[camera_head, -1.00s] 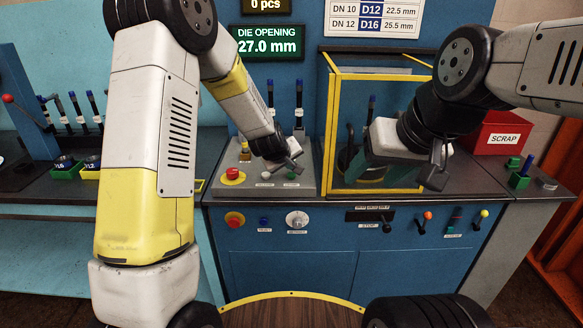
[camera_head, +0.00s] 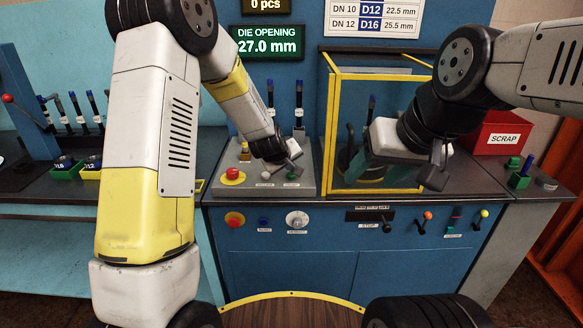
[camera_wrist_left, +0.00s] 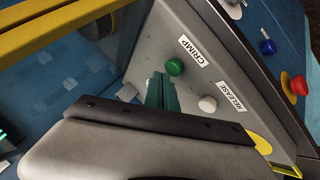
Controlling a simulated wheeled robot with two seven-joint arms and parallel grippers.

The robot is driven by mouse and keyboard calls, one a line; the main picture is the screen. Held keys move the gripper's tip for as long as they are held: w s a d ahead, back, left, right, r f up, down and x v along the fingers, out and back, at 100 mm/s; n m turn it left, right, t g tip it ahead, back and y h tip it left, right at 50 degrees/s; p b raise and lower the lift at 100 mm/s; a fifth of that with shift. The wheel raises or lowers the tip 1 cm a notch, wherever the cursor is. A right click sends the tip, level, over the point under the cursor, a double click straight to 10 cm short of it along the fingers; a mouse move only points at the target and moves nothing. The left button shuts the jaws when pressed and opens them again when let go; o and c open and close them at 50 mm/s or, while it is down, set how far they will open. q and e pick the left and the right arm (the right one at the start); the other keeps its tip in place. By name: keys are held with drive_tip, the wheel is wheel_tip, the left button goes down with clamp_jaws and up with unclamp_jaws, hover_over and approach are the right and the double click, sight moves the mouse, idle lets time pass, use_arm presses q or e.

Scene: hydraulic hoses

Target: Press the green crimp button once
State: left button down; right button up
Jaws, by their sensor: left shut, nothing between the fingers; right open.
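The green crimp button (camera_wrist_left: 175,67) sits on the grey control panel (camera_wrist_left: 150,45) beside a CRIMP label in the left wrist view. In the head view the green button (camera_head: 291,175) is small, just below my left gripper (camera_head: 294,163). My left gripper is shut and empty. In the left wrist view its green fingertips (camera_wrist_left: 162,90) are right beside the button; I cannot tell whether they touch it. A white button (camera_wrist_left: 207,104) with a RELEASE label is near the fingers. My right gripper (camera_head: 397,165) is open, in front of the yellow-framed guard.
A red emergency button (camera_head: 233,174) is at the left of the panel. The yellow-framed enclosure (camera_head: 333,130) stands to the right. A red SCRAP bin (camera_head: 500,135) is at the far right. The display (camera_head: 267,43) reads die opening 27.0 mm.

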sight(291, 175)
use_arm(q)
drive_tip(key=shift+f, duration=0.65)
idle(0.6)
idle(0.3)
drive_tip(key=shift+r, duration=0.9)
drive_tip(key=shift+r, duration=2.5)
